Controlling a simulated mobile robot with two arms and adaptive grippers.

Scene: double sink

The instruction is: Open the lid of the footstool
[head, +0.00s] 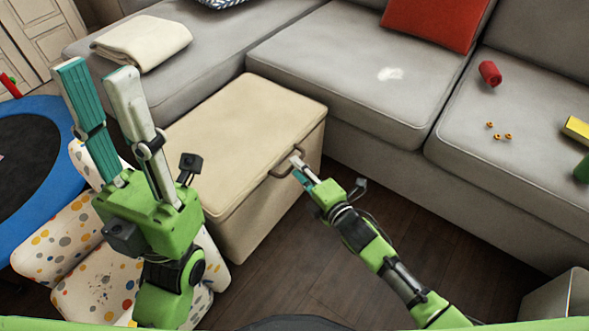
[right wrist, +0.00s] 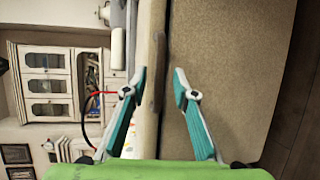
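The beige footstool (head: 242,120) stands in front of the sofa with its flat lid (right wrist: 222,75) closed. A dark handle (head: 284,173) projects from the lid's front edge. It also shows as a dark strip in the right wrist view (right wrist: 159,80). My right gripper (head: 298,168) is at this handle. In the right wrist view its fingertips (right wrist: 161,80) are apart, one on each side of the handle, with gaps visible. My left gripper (head: 96,68) is raised at the left with its two long fingers apart and empty.
A grey sofa (head: 330,75) stands behind and right of the footstool, with a red cushion (head: 432,18). A folded cream blanket (head: 142,42) lies at the left. A spotted seat (head: 75,265) and blue-rimmed trampoline (head: 50,115) are left.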

